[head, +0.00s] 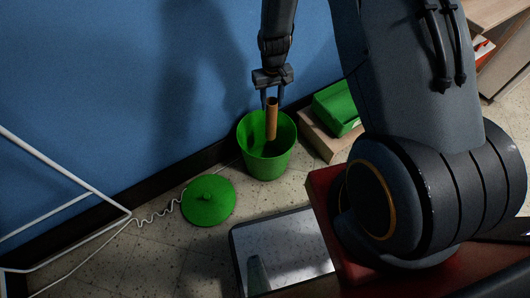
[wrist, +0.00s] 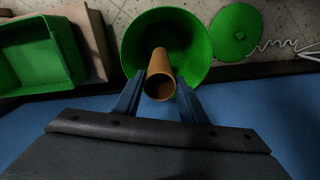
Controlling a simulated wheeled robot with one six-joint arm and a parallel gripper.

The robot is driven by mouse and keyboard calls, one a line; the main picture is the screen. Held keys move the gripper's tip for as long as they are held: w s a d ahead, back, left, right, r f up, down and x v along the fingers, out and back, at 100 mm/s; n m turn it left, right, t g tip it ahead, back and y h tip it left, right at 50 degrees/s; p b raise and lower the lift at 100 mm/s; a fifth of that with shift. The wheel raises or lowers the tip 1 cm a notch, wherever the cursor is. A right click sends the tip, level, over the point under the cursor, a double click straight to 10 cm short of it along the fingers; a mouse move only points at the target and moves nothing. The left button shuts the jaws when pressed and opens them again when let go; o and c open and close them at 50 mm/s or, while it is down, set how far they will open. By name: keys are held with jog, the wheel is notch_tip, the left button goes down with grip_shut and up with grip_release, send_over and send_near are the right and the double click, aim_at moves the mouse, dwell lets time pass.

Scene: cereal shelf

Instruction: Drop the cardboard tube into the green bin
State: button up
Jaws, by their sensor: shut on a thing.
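The cardboard tube (head: 272,120) is brown and hangs upright below my gripper (head: 270,98). My gripper is shut on its upper end. In the wrist view the tube (wrist: 159,77) sits between the two fingers (wrist: 159,92), and I look into its open end. The green bin (head: 266,165) stands open on the floor by the blue wall. In the head view the tube's lower end overlaps the bin's opening. In the wrist view the bin (wrist: 195,35) lies beneath and around the tube's far end. The tube's exact depth relative to the rim is hard to tell.
A round green lid (head: 208,200) lies on the floor left of the bin, near a coiled white cord (head: 158,213). A green tray (head: 338,106) sits on a cardboard box (head: 322,140) to the right. A white metal frame (head: 75,170) stands at left.

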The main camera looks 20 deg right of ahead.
aim_at(271, 112)
jog(key=shift+f+b, duration=2.3)
jog(key=shift+f, duration=1.05)
jog(key=o, duration=1.5)
jog(key=shift+c, duration=0.2)
jog(key=shift+r+p, duration=0.55)
jog(key=shift+r, duration=3.4)
